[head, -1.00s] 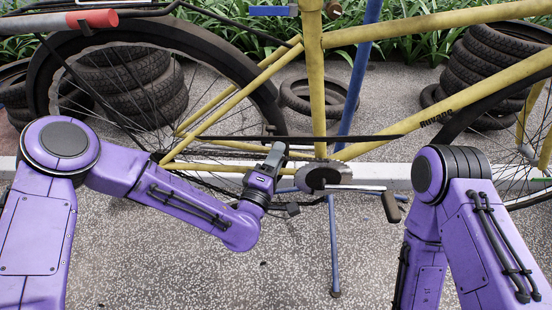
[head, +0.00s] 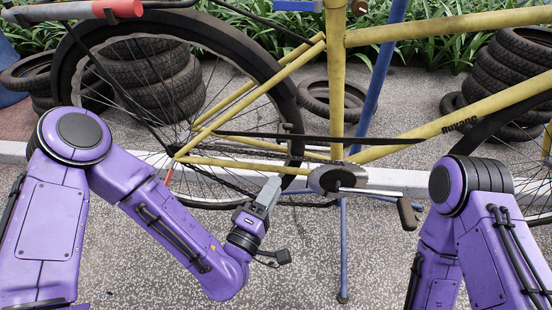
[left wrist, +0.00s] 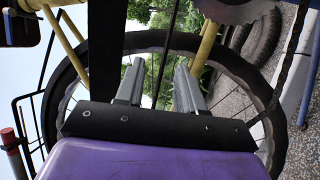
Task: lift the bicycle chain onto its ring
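The yellow bicycle has a grey round ring (head: 326,180) at its crank, below the seat tube. The dark chain (head: 310,204) sags below the ring and runs left toward the rear wheel; its exact path is hard to see. My left gripper (head: 272,188) is left of the ring, apart from it, pointing up toward the frame. In the left wrist view its two grey fingers (left wrist: 160,85) stand apart with nothing visibly clamped. The toothed ring (left wrist: 235,8) shows at the top there, and a dark chain-like strand (left wrist: 296,45) at the right. My right gripper is out of view.
A black strip (head: 300,138) crosses above the ring. The crank with its pedal (head: 407,213) sticks out to the right. A blue stand leg (head: 342,250) stands below the ring. Stacked tyres (head: 148,80) lie behind the rear wheel (head: 68,70). The foreground pavement is open.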

